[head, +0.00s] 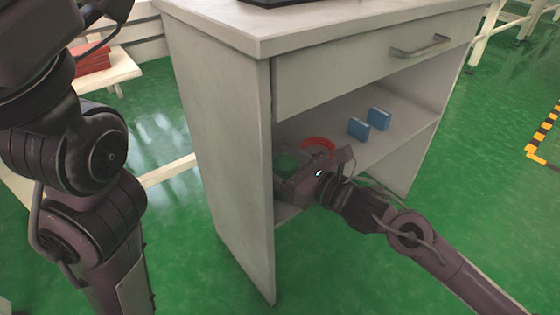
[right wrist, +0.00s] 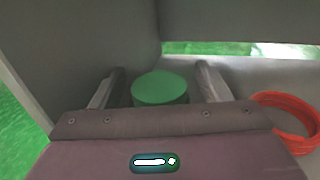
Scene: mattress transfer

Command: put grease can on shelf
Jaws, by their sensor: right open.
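The grease can is a green cylinder (right wrist: 160,88) standing upright on the shelf in the right wrist view, close to the cabinet's side panel. In the head view its green top (head: 287,162) shows at the left end of the shelf (head: 400,122). My right gripper (right wrist: 158,82) is open, with one finger on each side of the can and gaps visible between. The can's lower part is hidden by the gripper body. In the head view the right gripper (head: 290,172) reaches into the cabinet. My left arm is at the left; its gripper is out of frame.
A red ring (right wrist: 288,118) lies on the shelf right of the can, close to the right finger. Two blue boxes (head: 358,129) (head: 378,118) stand farther right. The cabinet's side panel (head: 225,150) and drawer (head: 370,65) bound the opening. The shelf's right part is free.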

